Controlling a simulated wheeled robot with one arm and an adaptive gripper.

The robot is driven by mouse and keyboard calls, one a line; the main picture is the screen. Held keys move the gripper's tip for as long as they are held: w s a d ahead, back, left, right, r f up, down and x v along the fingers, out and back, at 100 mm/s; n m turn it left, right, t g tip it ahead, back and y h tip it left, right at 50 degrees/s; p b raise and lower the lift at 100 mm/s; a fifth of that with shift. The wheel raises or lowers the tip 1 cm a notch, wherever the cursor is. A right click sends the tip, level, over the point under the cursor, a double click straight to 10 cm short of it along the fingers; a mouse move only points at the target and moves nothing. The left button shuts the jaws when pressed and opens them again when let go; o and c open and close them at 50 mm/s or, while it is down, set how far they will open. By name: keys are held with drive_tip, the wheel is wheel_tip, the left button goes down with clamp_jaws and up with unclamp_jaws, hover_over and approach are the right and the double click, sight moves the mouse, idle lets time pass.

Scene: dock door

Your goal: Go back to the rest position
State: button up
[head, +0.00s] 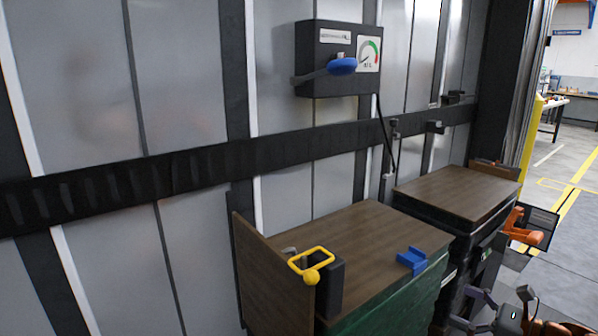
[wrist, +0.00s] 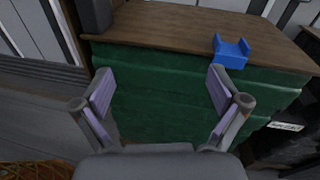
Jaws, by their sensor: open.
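My gripper (wrist: 162,90) is open and empty in the wrist view, its two purple-padded fingers spread apart. Past the fingers is the green side (wrist: 160,105) of a cabinet or stack with a brown wooden top. In the head view my gripper (head: 470,308) shows at the bottom right, in front of the green stack and apart from it. A blue U-shaped bracket (head: 411,261) sits on the wooden top (head: 375,235); it also shows in the wrist view (wrist: 230,51).
A black wall box (head: 312,70) carries a gauge and a blue-handled lever (head: 342,66). A black rail (head: 150,170) crosses the grey door panels. A second wooden-topped stack (head: 458,192) stands to the right. Open floor (head: 575,225) with yellow lines lies at the far right.

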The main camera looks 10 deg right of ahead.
drive_tip(key=s+a+r+n+g+y, duration=0.1)
drive_tip(key=s+a+n+g, duration=0.35)
drive_tip(key=a, duration=0.65)
drive_tip(key=s+a+n+g, duration=0.1)
drive_tip(key=a+n+g, duration=0.5)
drive_tip(key=a, duration=0.5)
drive_tip(key=s+a+f+n+g+h, duration=0.1)
drive_tip(key=s+a+n+g+h, duration=0.25)
drive_tip(key=s+n, duration=0.4)
drive_tip(key=s+a+f+n+g+h, duration=0.1)
drive_tip(key=s+a+n+g+h, duration=0.25)
drive_tip(key=s, duration=0.65)
drive_tip(key=s+d+n+t+h, duration=0.2)
drive_tip(key=s+d+n+h, duration=0.3)
drive_tip(key=s+p+v, duration=0.2)
drive_tip(key=p+v, duration=0.8)
drive_tip(key=s+r+p+v, duration=0.1)
drive_tip(key=s+p+v, duration=0.1)
drive_tip(key=p+v, duration=0.9)
drive_tip(key=shift+s+r+t, duration=0.3)
drive_tip(key=shift+s+t, duration=0.05)
drive_tip(key=shift+s, duration=0.2)
drive_tip(key=shift+a, duration=0.15)
drive_tip(key=shift+c, duration=0.4)
